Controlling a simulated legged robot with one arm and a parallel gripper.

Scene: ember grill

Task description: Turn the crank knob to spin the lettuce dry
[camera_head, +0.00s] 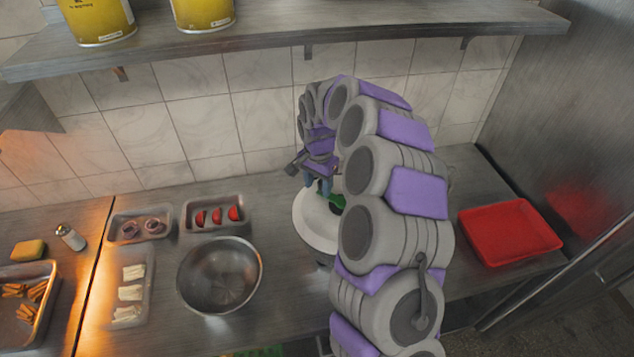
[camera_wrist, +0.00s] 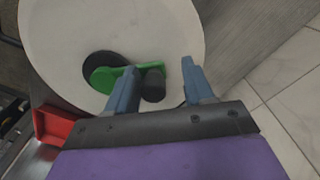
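The salad spinner (camera_head: 312,222) has a round white lid and stands on the steel counter, partly hidden behind my arm. In the wrist view its lid (camera_wrist: 58,28) carries a green crank (camera_wrist: 105,77) with a dark knob (camera_wrist: 153,84) at its end. My gripper (camera_head: 322,186) is above the lid. In the wrist view my gripper (camera_wrist: 158,78) is open, with its two blue fingers on either side of the knob and a gap visible, wider on the right. No lettuce is visible.
A steel bowl (camera_head: 220,275) stands left of the spinner. Trays of tomato slices (camera_head: 215,227), onions (camera_head: 140,238) and white strips (camera_head: 119,262) lie farther left. A red tray (camera_head: 510,232) is at the right. A shelf (camera_head: 290,45) with yellow cans overhangs the back.

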